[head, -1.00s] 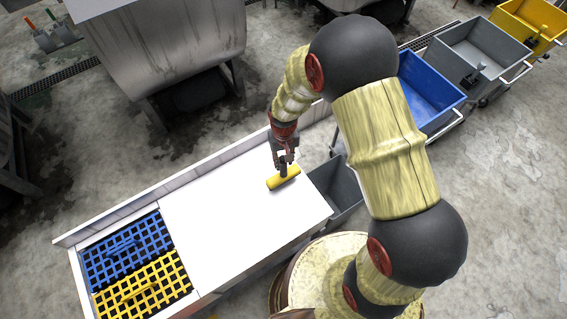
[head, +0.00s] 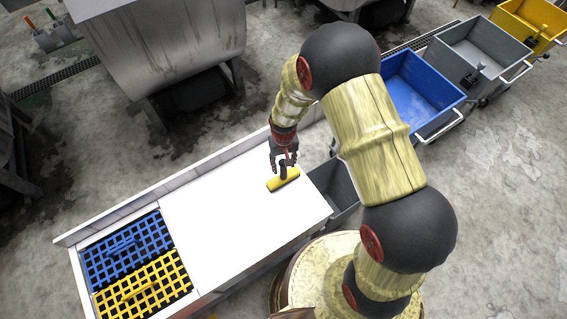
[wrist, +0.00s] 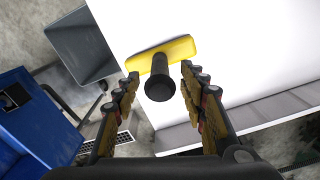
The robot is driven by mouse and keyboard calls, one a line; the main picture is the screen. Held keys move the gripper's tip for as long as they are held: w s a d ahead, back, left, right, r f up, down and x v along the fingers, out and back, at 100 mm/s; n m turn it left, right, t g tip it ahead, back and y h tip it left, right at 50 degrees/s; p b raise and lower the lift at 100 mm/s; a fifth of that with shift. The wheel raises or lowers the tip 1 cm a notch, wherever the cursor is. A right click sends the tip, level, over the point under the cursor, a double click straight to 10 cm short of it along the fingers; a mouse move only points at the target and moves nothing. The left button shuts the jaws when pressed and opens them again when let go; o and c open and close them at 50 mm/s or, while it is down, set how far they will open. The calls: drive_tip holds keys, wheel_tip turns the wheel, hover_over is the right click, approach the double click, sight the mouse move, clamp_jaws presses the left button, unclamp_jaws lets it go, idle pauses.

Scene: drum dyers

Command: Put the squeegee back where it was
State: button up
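The yellow squeegee (head: 284,181) with a short black handle sits on the white tabletop (head: 225,200) near its right end, handle pointing up. It also shows in the wrist view (wrist: 178,52), with the round black handle end (wrist: 159,89) facing the camera. My gripper (head: 284,160) is open at the handle. In the wrist view its two fingers (wrist: 160,78) are spread to either side of the handle, with visible gaps. The squeegee rests on the table, not gripped.
A blue grid (head: 96,262) and a yellow grid (head: 178,268) fill the table's left end, each with a matching-coloured item on it. A raised ledge runs along the back. A grey bin (head: 338,192) adjoins the right end. Blue (head: 425,85), grey (head: 485,50) and yellow (head: 535,15) carts stand beyond.

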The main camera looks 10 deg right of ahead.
drive_tip(key=shift+r, duration=0.15)
wheel_tip(320, 180, up, 22)
drive_tip(key=d+t, duration=0.1)
drive_tip(key=d, duration=0.1)
drive_tip(key=s+d+r+t, duration=0.2)
drive_tip(key=s+d+r, duration=0.2)
drive_tip(key=s+r, duration=0.5)
drive_tip(key=s+d+r+t, duration=0.2)
drive_tip(key=s+d+r, duration=0.2)
drive_tip(key=s+r, duration=0.6)
drive_tip(key=shift+s+r+m+t, duration=0.2)
drive_tip(key=shift+r+m+t, duration=0.15)
drive_tip(key=shift+r, duration=0.35)
wheel_tip(320, 180, down, 17)
drive_tip(key=b, duration=1.7)
drive_tip(key=shift+f+b, duration=0.2)
drive_tip(key=shift+b, duration=0.2)
